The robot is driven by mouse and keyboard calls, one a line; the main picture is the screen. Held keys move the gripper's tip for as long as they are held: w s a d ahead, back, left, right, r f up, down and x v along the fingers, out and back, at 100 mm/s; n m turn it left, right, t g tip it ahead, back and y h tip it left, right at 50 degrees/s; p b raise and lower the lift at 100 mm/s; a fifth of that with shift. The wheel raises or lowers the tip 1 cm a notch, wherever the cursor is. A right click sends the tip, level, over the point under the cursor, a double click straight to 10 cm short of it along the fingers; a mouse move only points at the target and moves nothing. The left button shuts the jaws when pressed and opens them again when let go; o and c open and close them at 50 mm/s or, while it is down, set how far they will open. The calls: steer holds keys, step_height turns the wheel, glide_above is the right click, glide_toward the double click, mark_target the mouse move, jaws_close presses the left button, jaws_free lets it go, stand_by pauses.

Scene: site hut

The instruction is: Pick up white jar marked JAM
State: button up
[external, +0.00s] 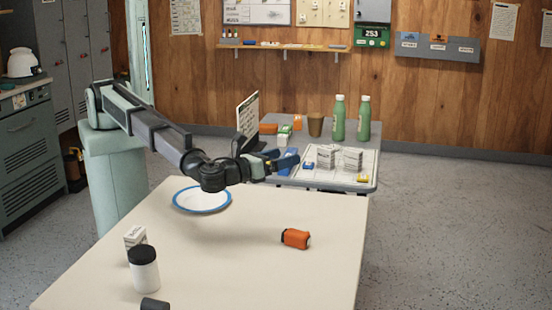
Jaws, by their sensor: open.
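A white jar with a black lid (144,275) stands upright at the front left of the cream table. Any JAM lettering on it cannot be made out from here. My gripper (286,159) is open above the far side of the table, far from the jar, up and to its right. It points to the right, and nothing shows held between its fingers.
A small white box (135,237) stands just behind the jar, and a dark grey cylinder (154,304) is in front. A blue-rimmed plate (202,201) and an orange object (295,238) are on the cream table (250,275). The table's middle is clear.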

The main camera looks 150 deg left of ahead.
steer(key=w+d+r+m+t, duration=0.4)
steer(key=w+d+r+t, duration=0.2)
steer(key=w+d+r, duration=0.35)
steer(key=w+d+r+m+t, duration=0.4)
steer(key=w+d+r+t, duration=0.25)
steer(key=d+r, duration=0.45)
steer(key=w+d+r+m+t+h, duration=0.3)
steer(key=w+d+m+t+h, duration=0.15)
steer(key=d+m+h, duration=0.45)
steer(key=w+d+r+m+t+h, duration=0.35)
steer(key=d+m+t+h, duration=0.3)
steer(key=d, duration=0.35)
steer(key=w+d+f+m+g+h, duration=0.35)
steer(key=d+m+h, duration=0.25)
steer(key=m, duration=0.2)
steer(key=m+g+y, duration=0.3)
steer(key=m+g, duration=0.5)
steer(key=g, duration=1.2)
glide_above(142, 252)
steer(key=s, duration=0.1)
step_height(142, 252, down, 22)
step_height(142, 252, down, 8)
steer(key=shift+w+d+r, duration=0.1)
steer(key=shift+w+f, duration=0.2)
steer(key=shift+f, duration=1.4)
steer(key=shift+w+f, duration=0.2)
steer(key=shift+f, duration=1.35)
steer(key=c, duration=1.4)
